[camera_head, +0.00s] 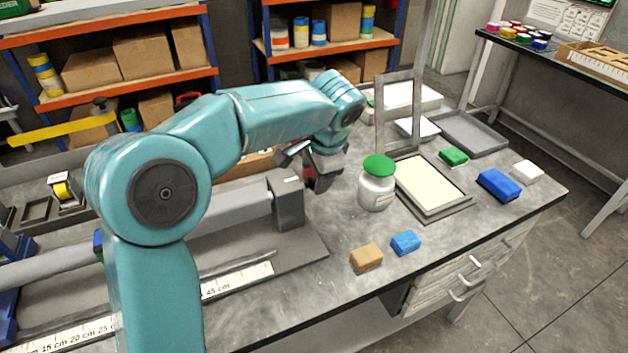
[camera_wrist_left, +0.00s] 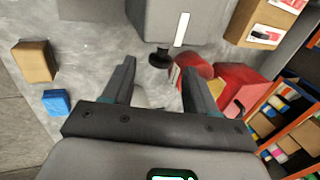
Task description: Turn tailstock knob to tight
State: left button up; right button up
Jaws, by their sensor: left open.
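The tailstock (camera_head: 287,205) is a grey block at the right end of the long bed. In the left wrist view its grey housing (camera_wrist_left: 165,15) has a white line on it. A black knob (camera_wrist_left: 159,57) sticks out from the housing's lower edge, just beyond the gap between my fingers. I cannot make out the knob in the head view, and its tight or loose setting is not readable. My left gripper (camera_head: 318,176) is open beside the tailstock's right side. Its two fingers (camera_wrist_left: 153,76) are apart, with the knob not visibly touched. My right gripper is not in view.
A jar with a green lid (camera_head: 377,182) stands close right of the gripper. Red objects (camera_wrist_left: 240,88) lie near the right finger. Tan (camera_head: 366,257) and blue (camera_head: 405,242) blocks lie toward the front edge. A framed screen (camera_head: 432,186) lies right of the jar.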

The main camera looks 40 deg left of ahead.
aim_at(313, 180)
pick_arm(q)
jog(key=shift+x, duration=1.1)
jog(key=shift+w+a+f, duration=0.15)
jog(key=shift+a+f, duration=0.05)
jog(key=shift+f, duration=0.25)
jog(key=shift+r, duration=0.1)
jog(key=shift+c, duration=1)
jog(key=c, duration=0.8)
jog(key=shift+r+p, duration=0.15)
jog(key=shift+p, duration=0.25)
jog(key=shift+c, duration=0.2)
jog(key=g+h+p, duration=0.1)
jog(key=h+p, duration=0.1)
jog(key=p, duration=0.4)
jog(key=g+h+p, duration=0.1)
jog(key=h+p, duration=0.2)
jog(key=p, duration=0.3)
jog(key=shift+w+a+r+g+p, duration=0.2)
jog(key=shift+a+g+p, duration=0.1)
jog(key=shift+a, duration=0.1)
jog(key=shift+f+g+h+p, duration=0.35)
jog(key=shift+h+p, duration=0.25)
jog(key=shift+p, duration=0.3)
